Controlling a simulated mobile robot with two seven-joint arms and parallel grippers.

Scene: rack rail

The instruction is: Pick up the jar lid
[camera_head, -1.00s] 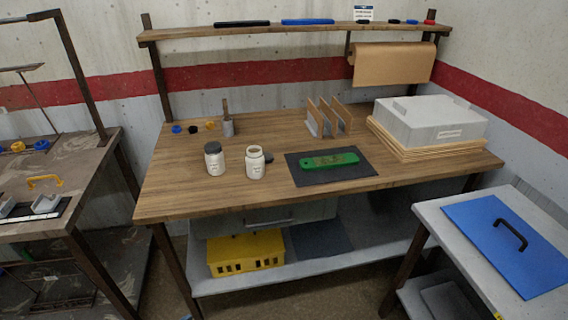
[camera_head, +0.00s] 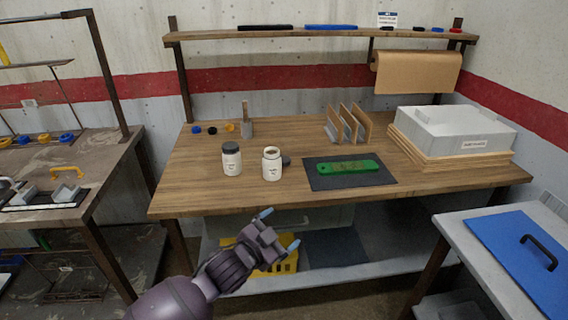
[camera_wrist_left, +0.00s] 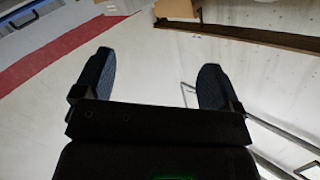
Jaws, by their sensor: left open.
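A dark jar lid (camera_head: 286,161) lies on the wooden table just right of and behind an open white jar (camera_head: 271,165), which hides part of it. A second white jar (camera_head: 232,160) to the left wears a dark lid. My left gripper (camera_head: 278,228) is in front of the table's front edge, apart from the jars. It is open and empty. In the left wrist view, its two fingers (camera_wrist_left: 155,80) stand wide apart with only the wall beyond them. My right gripper is not in view.
A green item (camera_head: 348,167) lies on a dark mat (camera_head: 320,183) right of the lid. Upright wooden dividers (camera_head: 362,121) and a grey box (camera_head: 455,132) stand behind. The wooden table's (camera_head: 190,195) front left is clear. A yellow crate (camera_head: 286,264) sits below.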

